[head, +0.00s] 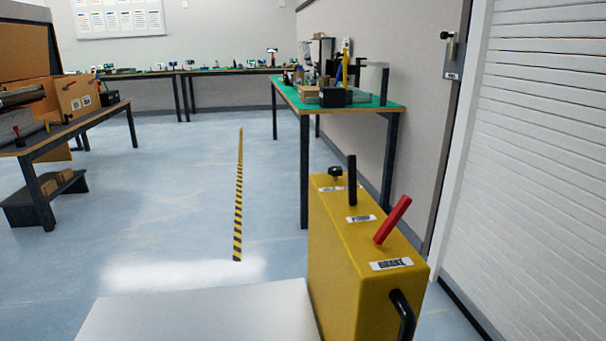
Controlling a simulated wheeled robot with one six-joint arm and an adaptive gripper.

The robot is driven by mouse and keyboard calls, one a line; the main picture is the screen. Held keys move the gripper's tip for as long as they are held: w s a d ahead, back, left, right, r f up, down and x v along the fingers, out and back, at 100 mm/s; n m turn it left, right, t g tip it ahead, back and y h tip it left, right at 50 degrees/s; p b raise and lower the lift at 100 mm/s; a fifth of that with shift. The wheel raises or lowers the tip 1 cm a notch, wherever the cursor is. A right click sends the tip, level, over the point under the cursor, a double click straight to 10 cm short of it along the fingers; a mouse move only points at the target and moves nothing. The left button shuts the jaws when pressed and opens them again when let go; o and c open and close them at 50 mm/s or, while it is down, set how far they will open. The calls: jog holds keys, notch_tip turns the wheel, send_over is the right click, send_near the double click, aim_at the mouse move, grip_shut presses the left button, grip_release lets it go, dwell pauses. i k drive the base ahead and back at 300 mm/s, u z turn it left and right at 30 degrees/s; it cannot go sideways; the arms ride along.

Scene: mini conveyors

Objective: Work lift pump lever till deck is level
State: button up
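A yellow control box (345,250) stands at the lower centre right in the head view. A black upright lever (352,180) rises from its top, behind a small white label that seems to read PUMP. A red lever (393,220), tilted to the right, stands nearer me by a label reading BRAKE. A black knob (335,173) sits at the far end of the top. A pale flat surface (205,315), perhaps the deck, lies left of the box at the bottom edge. Its height against other surfaces cannot be told. My gripper is not in view.
A green-topped bench (385,104) with equipment stands behind the box. A white shutter (545,160) closes off the right. A table with a cardboard box (75,97) stands at left. The floor between is open, with a yellow-black stripe (239,195).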

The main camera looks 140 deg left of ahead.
aim_at(351, 159)
jog(key=u, duration=5.3)
jog(key=k, duration=0.35)
jog(key=z, duration=0.95)
